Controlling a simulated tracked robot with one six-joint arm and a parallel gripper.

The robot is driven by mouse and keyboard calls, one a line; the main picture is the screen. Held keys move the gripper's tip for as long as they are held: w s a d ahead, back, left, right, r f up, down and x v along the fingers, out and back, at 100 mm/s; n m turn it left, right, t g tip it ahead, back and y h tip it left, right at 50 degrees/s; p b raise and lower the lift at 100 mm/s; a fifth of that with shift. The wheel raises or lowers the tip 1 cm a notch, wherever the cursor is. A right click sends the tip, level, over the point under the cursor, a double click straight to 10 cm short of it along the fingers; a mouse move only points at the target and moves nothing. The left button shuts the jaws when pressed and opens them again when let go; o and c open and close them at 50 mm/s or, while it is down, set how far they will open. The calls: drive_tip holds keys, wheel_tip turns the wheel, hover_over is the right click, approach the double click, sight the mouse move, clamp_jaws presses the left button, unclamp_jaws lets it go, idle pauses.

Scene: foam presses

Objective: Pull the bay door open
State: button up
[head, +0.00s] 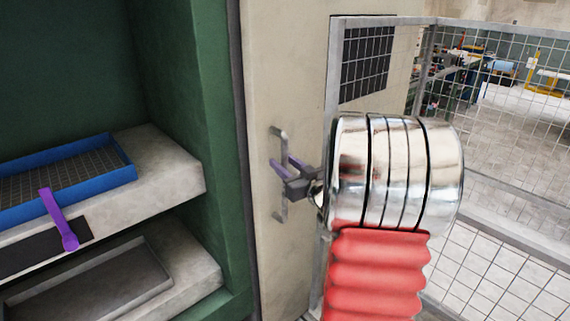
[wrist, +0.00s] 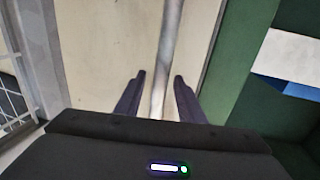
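The bay door (head: 285,60) is a tall beige panel. Its left edge meets a dark strip beside the green cabinet, and it looks shut. A grey vertical bar handle (head: 284,142) stands out from it. In the wrist view the handle (wrist: 171,45) runs down between the two dark fingers of my gripper (wrist: 160,75), with a gap on each side. In the head view my gripper (head: 283,163) reaches the middle of the handle and hides part of it. The fingers are apart and not closed on the bar.
The green cabinet (head: 190,90) on the left has a shelf with a blue tray (head: 125,150) and a purple-handled tool (head: 57,220). A wire mesh fence (head: 500,130) stands on the right, with a tiled floor beyond.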

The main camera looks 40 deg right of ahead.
drive_tip(key=shift+c, duration=0.5)
clamp_jaws()
drive_tip(key=shift+d, duration=0.1)
idle(0.3)
